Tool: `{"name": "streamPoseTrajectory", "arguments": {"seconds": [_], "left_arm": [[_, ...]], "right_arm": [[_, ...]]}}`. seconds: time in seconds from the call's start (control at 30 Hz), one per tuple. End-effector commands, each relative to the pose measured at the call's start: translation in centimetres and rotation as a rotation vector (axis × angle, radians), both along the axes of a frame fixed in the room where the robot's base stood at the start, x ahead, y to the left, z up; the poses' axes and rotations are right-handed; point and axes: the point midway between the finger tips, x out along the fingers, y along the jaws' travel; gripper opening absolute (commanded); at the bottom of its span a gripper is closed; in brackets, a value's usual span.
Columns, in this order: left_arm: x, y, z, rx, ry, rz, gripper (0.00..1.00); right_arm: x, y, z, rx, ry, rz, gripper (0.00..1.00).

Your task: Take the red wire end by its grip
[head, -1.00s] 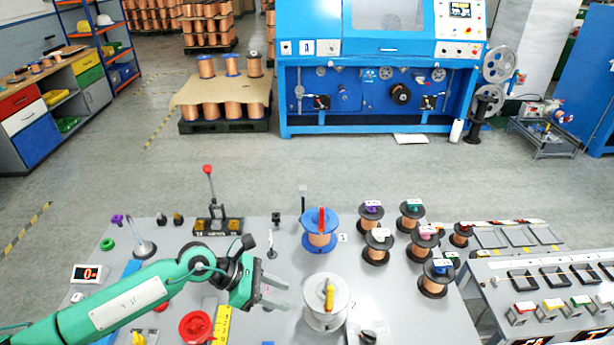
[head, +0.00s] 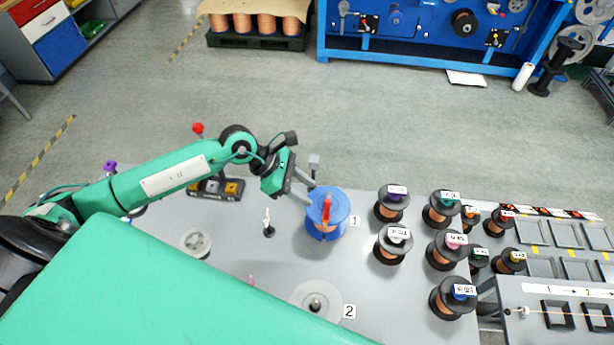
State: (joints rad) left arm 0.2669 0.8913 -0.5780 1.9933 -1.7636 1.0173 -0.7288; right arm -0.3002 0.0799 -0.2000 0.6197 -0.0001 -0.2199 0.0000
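The red grip (head: 327,206) stands upright on top of the blue spool (head: 322,228), by the label 1 on the grey table. The wire end itself is too small to make out. My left gripper (head: 307,189) is just left of and behind the spool's upper rim, its fingers pointing right toward the red grip. The fingers look apart, with nothing seen between them. I cannot tell whether a finger touches the spool rim. My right gripper is not in view.
Several black-flanged copper spools (head: 391,244) stand to the right. A pale disc with a peg (head: 316,303) is at label 2. A small white post (head: 267,223) stands left of the blue spool. A large green link of mine covers the lower left.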

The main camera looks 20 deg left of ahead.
Motion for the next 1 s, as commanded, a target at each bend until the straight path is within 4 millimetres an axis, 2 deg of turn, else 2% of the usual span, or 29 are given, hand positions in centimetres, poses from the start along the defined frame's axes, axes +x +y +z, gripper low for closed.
{"name": "streamPoseTrajectory", "arguments": {"seconds": [0.4, 0.6, 1.0], "left_arm": [[0.9, -3.3, -3.3, -0.003, 0.0, -0.001, 0.4], [1.3, -4.7, -5.2, -0.001, -0.001, -0.001, 0.4], [1.7, -5.8, -6.0, -0.001, 0.0, 0.0, 0.4]], "right_arm": [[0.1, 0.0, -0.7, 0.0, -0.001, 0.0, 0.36], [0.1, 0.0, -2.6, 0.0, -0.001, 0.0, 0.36], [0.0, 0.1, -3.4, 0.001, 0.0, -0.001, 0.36]]}}
